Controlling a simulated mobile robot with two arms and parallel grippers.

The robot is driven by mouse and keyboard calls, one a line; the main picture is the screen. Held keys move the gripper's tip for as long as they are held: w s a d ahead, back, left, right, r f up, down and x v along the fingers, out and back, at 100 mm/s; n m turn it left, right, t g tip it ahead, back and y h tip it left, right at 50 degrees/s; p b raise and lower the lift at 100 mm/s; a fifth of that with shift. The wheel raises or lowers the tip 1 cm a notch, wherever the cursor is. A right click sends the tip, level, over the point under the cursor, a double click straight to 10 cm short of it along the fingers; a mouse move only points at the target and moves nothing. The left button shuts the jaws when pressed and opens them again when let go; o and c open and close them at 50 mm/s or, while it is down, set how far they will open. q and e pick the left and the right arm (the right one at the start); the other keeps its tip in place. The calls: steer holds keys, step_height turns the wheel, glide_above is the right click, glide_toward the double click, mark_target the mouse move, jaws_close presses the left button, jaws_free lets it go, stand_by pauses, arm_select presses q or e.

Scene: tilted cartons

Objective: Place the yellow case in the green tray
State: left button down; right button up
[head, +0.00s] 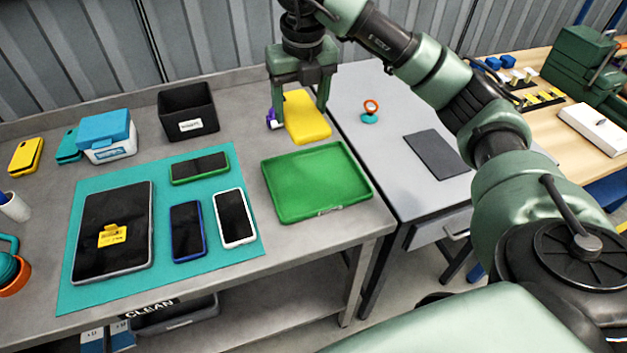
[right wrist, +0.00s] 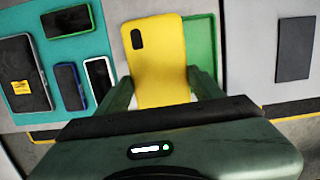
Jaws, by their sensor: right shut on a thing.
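My right gripper (head: 298,113) is shut on a yellow case (head: 308,120), with a finger at each side of it. In the head view the case shows just beyond the far edge of the green tray (head: 316,181); its height above the bench is hard to tell. In the right wrist view the yellow case (right wrist: 157,58), with its dark camera cutout, stands between the fingers and hides part of the green tray (right wrist: 200,45). The tray lies flat on the grey bench and its visible floor is empty. My left gripper is not in view.
A teal mat (head: 103,270) left of the tray holds a tablet (head: 112,215) and several phones. A black bin (head: 187,112), a blue-lidded box (head: 106,135) and another yellow case (head: 25,156) stand behind it. A grey table (head: 385,120) adjoins on the right.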

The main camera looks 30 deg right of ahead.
steer(key=p, duration=0.2)
glide_above(303, 183)
steer(key=f, duration=1.5)
steer(key=shift+s+f, duration=0.15)
steer(key=shift+s, duration=0.15)
step_height(303, 183, down, 4)
steer(key=shift+a+p, duration=0.1)
steer(key=shift+p, duration=0.4)
steer(key=shift+f, duration=0.35)
steer(key=shift+f, duration=0.15)
steer(key=o, duration=1.5)
